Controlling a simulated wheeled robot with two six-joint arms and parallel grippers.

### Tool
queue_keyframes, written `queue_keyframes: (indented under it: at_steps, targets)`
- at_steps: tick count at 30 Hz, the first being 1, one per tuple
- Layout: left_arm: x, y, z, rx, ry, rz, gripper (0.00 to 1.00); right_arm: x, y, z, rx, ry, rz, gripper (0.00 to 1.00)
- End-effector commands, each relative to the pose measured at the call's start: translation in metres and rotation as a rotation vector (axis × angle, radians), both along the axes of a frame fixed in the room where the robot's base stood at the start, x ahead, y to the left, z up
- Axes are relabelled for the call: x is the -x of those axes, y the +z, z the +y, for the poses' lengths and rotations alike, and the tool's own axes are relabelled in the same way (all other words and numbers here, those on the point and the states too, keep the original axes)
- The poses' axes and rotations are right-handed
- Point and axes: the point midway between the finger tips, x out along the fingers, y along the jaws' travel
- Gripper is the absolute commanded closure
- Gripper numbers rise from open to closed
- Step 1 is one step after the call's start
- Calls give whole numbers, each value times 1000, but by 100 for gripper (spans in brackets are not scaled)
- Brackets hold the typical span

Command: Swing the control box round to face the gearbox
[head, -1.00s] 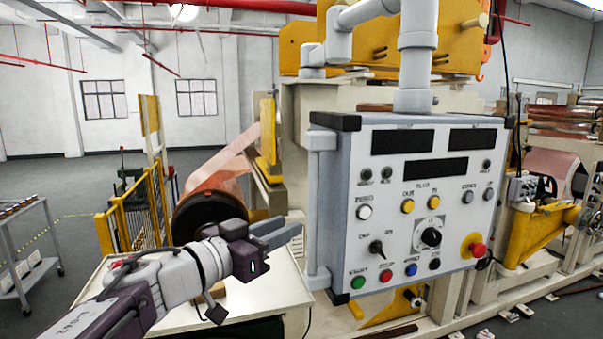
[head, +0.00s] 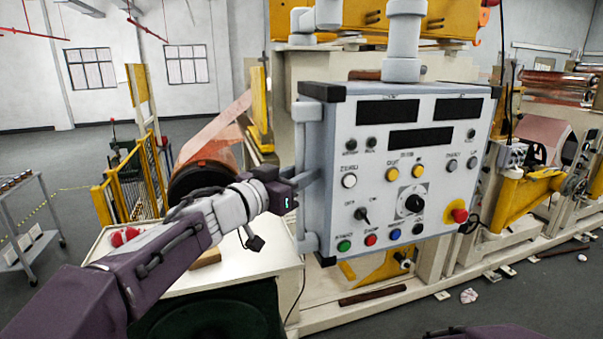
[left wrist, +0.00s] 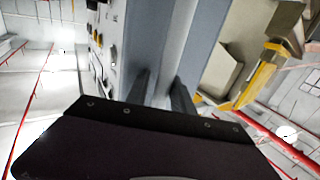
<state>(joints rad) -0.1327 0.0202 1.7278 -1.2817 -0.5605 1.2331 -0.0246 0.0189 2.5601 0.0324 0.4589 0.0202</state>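The control box (head: 345,215) is a pale grey panel with dark displays, knobs and coloured buttons, hanging from a thick grey pipe arm (head: 404,40). Its face is turned toward me. A vertical grey handle (head: 308,140) runs along its left edge. My left gripper (head: 308,180) is at this handle, about mid-height. In the left wrist view, its two dark fingers (left wrist: 163,92) stand apart close to the box's grey side (left wrist: 150,40). Whether they touch the handle is not clear. My right gripper is out of view. I cannot pick out the gearbox for certain.
A cream table (head: 245,273) stands below my left arm, with red round items (head: 125,236) on it. Yellow fencing (head: 128,190) and a copper foil roll (head: 205,178) lie behind. Cream and yellow machinery (head: 545,205) stands behind and right of the box.

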Motion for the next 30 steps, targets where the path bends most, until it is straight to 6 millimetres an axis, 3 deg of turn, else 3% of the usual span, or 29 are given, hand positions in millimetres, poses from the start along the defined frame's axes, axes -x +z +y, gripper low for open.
queue_keyframes:
  at_steps: [3, 6, 7, 30]
  targets:
    - [0, 0, 0, 0, 0, 0, 71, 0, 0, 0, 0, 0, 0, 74]
    - [0, 0, 0, 0, 0, 0, 96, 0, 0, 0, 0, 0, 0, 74]
    - [0, 0, 0, 0, 0, 0, 100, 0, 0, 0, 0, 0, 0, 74]
    - [1, 0, 0, 1, -2, -1, 100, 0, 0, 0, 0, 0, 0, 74]
